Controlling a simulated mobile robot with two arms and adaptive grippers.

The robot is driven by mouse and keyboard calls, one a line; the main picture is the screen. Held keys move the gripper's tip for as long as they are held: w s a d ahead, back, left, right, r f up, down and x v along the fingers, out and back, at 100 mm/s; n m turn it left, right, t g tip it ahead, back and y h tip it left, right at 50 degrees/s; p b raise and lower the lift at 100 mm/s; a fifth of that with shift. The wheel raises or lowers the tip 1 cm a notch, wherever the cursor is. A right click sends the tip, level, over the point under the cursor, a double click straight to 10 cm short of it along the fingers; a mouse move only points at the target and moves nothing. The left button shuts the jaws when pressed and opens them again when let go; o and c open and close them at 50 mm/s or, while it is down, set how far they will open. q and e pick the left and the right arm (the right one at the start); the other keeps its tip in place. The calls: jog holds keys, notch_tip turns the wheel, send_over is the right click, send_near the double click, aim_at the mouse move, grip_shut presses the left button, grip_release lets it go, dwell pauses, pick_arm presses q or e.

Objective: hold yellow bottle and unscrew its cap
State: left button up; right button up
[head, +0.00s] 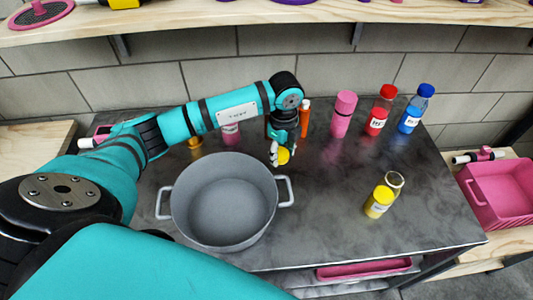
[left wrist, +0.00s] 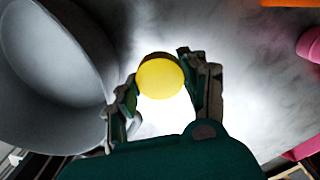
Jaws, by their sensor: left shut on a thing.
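My left gripper (head: 279,155) is well to the left of the bottle, just beyond the right rim of the grey pot. It is shut on a round yellow cap (head: 284,156). The left wrist view shows the cap (left wrist: 160,77) between the two fingertips (left wrist: 163,88), above the bright counter. My right gripper is in neither view.
The grey pot (head: 184,228) stands close to my left gripper. Behind are an orange bottle (head: 305,120), a pink bottle (head: 341,118), a red bottle (head: 377,118) and a blue bottle (head: 411,116). The counter between the pot and the yellow bottle is clear. A shelf (head: 200,22) runs above.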

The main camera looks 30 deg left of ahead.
aim_at(279, 171)
pick_arm(q)
notch_tip(279, 171, down, 8)
jog(key=shift+f+p, duration=0.15)
jog(key=shift+p, duration=0.6)
jog(key=shift+f, duration=0.2)
jog(key=shift+f, duration=0.2)
jog(key=o, duration=1.3)
